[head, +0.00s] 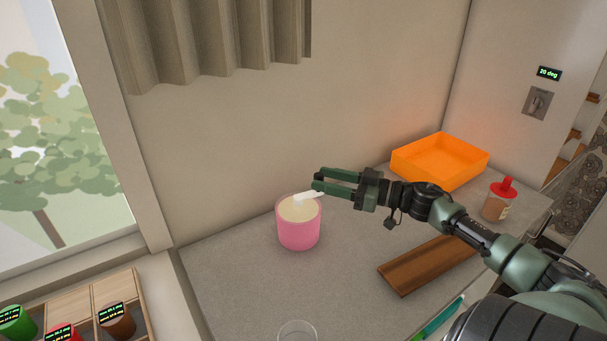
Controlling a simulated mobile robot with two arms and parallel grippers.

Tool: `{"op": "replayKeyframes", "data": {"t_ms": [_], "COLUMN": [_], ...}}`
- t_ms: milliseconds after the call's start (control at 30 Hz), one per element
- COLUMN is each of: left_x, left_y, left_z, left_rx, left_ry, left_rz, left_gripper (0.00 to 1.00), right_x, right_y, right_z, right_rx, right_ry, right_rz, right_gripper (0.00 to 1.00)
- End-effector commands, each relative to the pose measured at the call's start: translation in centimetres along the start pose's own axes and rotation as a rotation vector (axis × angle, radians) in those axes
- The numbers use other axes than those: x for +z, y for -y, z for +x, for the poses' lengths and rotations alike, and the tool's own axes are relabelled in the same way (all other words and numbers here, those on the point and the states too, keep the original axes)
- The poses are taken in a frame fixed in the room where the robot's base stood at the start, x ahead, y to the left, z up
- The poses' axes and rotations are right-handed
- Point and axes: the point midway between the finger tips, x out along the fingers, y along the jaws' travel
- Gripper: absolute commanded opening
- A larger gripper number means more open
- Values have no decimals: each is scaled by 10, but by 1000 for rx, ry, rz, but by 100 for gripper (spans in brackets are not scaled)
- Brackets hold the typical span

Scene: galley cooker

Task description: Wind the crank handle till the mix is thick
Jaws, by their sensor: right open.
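A pink pot (298,235) stands upright on the grey counter and holds a pale cream mix (298,211). A white bar (308,196), which looks like the crank handle, lies across the pot's top and reaches past its right rim. My right gripper (317,179) is open, its two green fingers pointing left just above and right of the pot. The lower finger is close to the bar's outer end; I cannot tell whether they touch. No crank mechanism shows apart from this bar. My left gripper is out of view.
An orange tray (440,172) sits at the back right, with a red-capped bottle (497,203) beside it. A wooden board (428,264) lies under my right arm. A clear glass (297,332) stands at the front edge. A rack (88,297) of labelled jars is at lower left.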

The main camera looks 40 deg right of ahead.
Motion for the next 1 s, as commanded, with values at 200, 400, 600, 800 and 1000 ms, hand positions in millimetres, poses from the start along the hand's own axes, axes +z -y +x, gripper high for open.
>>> {"op": "replayKeyframes", "data": {"t_ms": [200, 400, 600, 800, 1000], "left_x": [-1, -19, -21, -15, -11], "left_y": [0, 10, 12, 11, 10], "left_z": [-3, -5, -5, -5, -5], "left_rx": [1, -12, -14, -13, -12], "left_ry": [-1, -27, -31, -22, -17], "left_rz": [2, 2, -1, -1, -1], "left_gripper": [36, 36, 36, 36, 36], "right_x": [-2, -1, 0, 0, 0], "right_y": [-1, 0, 0, 0, 0], "right_z": [31, 46, 49, 49, 49], "right_rx": [1, 1, 1, 1, 1], "right_ry": [-3, -1, 1, 1, 0], "right_rz": [0, -1, 0, 0, 0], "right_gripper": [45, 45, 45, 28, 0]}}
